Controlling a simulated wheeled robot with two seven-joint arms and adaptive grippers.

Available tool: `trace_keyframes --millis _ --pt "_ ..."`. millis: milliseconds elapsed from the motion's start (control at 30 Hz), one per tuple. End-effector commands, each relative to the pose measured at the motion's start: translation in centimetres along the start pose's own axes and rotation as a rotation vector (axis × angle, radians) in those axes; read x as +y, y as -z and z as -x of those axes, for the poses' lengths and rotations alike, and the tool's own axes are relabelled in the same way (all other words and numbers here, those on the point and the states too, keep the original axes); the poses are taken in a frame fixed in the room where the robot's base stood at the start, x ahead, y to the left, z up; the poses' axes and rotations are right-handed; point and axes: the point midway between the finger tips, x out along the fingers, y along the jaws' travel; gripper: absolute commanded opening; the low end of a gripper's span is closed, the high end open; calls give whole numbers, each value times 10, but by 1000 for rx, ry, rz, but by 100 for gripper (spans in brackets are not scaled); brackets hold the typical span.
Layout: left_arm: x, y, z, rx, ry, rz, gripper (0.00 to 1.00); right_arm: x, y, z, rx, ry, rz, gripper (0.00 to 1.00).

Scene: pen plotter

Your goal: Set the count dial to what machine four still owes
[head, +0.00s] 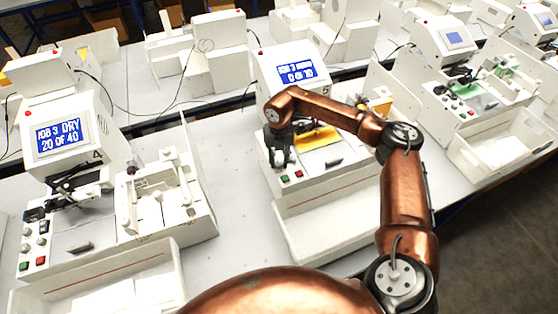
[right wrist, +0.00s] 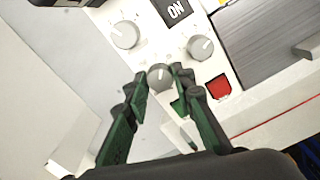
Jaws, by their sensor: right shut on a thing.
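Machine four (head: 60,130), at the left in the head view, has a "4" on its side and a blue screen (head: 59,137) reading "JOB 3 DRY 20 OF 40". The middle machine (head: 290,72) is marked "5"; its screen (head: 296,74) shows a job line, hard to read, over "0 OF 70". My right gripper (head: 282,158) is down at the middle machine's control panel. In the right wrist view its fingers (right wrist: 160,80) are shut on a grey dial (right wrist: 160,76), the one nearest the buttons. Its label is not readable. My left gripper is not in view.
Two other dials, one left (right wrist: 125,36) and one right (right wrist: 201,47), flank the held one. A green button (right wrist: 178,106) and a red button (right wrist: 218,87) lie close to my fingers. An open white tray (head: 325,225) stands before the middle machine.

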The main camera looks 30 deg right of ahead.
Motion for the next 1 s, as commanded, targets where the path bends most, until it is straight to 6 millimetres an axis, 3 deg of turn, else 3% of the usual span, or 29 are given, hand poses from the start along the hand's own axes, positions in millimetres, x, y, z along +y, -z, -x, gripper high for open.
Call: trace_keyframes --millis 500,1000 --pt "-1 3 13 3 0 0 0 0 0 1 -1 -1 -327 0" --pt "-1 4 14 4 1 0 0 0 -1 1 -2 -1 -388 0"
